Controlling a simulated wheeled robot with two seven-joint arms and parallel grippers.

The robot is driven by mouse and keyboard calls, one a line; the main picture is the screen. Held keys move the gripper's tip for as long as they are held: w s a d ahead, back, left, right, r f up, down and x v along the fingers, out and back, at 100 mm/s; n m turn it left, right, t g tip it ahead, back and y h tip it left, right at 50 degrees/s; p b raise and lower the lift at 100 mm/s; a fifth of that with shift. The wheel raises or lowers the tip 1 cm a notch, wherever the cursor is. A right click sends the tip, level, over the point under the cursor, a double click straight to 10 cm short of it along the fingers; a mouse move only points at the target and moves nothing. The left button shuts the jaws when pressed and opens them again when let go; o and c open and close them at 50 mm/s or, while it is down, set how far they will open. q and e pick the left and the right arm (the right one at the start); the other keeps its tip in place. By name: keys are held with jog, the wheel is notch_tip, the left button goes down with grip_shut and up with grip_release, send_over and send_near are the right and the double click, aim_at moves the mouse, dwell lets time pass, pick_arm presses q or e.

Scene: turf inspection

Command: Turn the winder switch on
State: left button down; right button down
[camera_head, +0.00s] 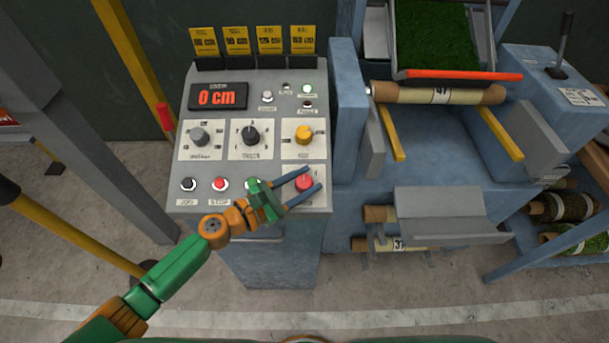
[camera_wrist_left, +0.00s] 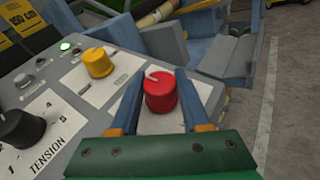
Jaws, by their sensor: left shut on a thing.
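The control panel (camera_head: 245,80) is a grey console with a display reading 0 cm, knobs and buttons. A red rotary knob (camera_head: 304,183) with a pale pointer mark sits on a white plate at its lower right. It also shows in the left wrist view (camera_wrist_left: 160,92), its pointer toward the upper left. My left gripper (camera_head: 312,177) has its blue fingers on either side of this red knob and is shut on it. The knob's label is largely hidden, so I cannot read whether it says winder. My right gripper is not in view.
A yellow knob (camera_head: 303,134) and a black tension knob (camera_head: 251,133) sit above the red knob. A red stop button (camera_head: 219,184) is to its left. The blue machine (camera_head: 349,120) with a turf roll stands close on the right.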

pick_arm(q)
jog(key=m+g+h+b, duration=0.1)
jog(key=m+g, duration=0.2)
jog(key=shift+w+f+b, duration=0.1)
jog(key=shift+f+b, duration=0.1)
jog(key=shift+b, duration=0.1)
jog(key=m+g+b, duration=0.5)
jog(key=g, duration=0.1)
jog(key=shift+f+b, duration=0.1)
jog(key=shift+b, duration=0.3)
jog(key=shift+s+r+m+g+y+b, duration=0.1)
jog(key=shift+m+g+y+b, duration=0.05)
jog(key=shift+m+g+b, duration=0.4)
jog(key=shift+s+r+m+g+y+b, duration=0.15)
jog(key=shift+m+g+b, duration=0.2)
jog(key=shift+g+b, duration=0.35)
jog(key=shift+c, duration=1.9)
grip_release()
jog(key=shift+d, duration=0.15)
